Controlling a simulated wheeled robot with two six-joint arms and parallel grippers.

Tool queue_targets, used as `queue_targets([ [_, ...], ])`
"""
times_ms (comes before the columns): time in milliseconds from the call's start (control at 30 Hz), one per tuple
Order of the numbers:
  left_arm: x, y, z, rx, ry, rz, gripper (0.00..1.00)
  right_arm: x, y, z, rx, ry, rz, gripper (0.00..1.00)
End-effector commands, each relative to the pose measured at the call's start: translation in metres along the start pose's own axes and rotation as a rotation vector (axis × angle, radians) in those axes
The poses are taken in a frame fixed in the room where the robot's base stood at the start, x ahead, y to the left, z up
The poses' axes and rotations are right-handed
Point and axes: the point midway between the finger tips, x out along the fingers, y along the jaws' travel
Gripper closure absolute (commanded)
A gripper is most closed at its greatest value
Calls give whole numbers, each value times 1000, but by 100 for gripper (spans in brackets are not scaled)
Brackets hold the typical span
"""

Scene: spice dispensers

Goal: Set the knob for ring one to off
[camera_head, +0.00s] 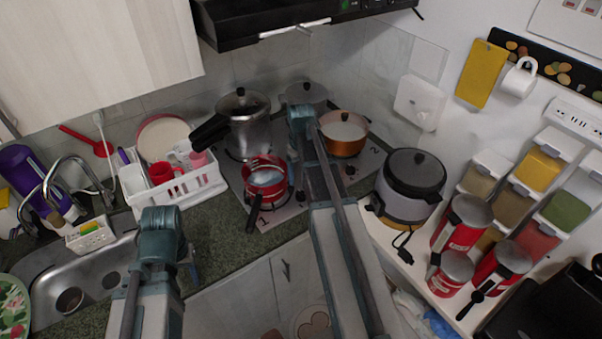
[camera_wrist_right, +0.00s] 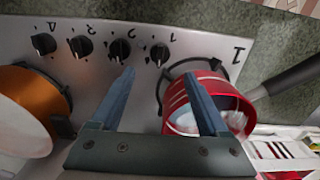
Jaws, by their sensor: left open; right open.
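The hob (camera_wrist_right: 205,40) carries a row of black knobs marked with digits, seen upside down in the right wrist view. The knob marked 1 (camera_wrist_right: 159,54) is at the right end of the row. Beside it are the knob marked 2 (camera_wrist_right: 119,49), one marked 3 (camera_wrist_right: 80,46) and one marked 4 (camera_wrist_right: 44,43). My right gripper (camera_wrist_right: 160,76) is open and empty, with the knob marked 1 just beyond and between its fingertips; contact cannot be told. The knob's setting is too small to read. My left gripper (camera_head: 190,264) is away from the hob, near the sink.
A red pan (camera_wrist_right: 208,103) sits on ring one, close to my right finger, its dark handle (camera_head: 254,212) sticking out frontward. An orange pot (camera_head: 343,136), a pressure cooker (camera_head: 246,130) and a dish rack (camera_head: 192,188) stand nearby. A rice cooker (camera_head: 410,180) is to the right.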

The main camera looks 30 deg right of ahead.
Motion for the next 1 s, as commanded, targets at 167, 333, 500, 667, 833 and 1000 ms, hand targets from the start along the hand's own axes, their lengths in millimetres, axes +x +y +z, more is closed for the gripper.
queue_targets([
  [167, -36, -3, 2, -6, 0, 1, 47, -36, 0, 0, 0, 0, 0, 22],
  [333, -51, -5, 3, -10, 0, 2, 47, -52, 0, 0, 0, 0, 0, 22],
  [500, -54, -5, 3, -12, 0, 2, 47, -54, 0, 0, 0, 0, 0, 22],
  [667, -52, -5, 3, -12, 0, 2, 47, -53, 0, 0, 0, 0, 0, 22],
  [833, -52, -5, 3, -12, 0, 2, 47, -53, 0, 0, 0, 0, 0, 22],
  [1000, -52, -5, 3, -12, 0, 2, 47, -53, 0, 0, 0, 0, 0, 22],
])
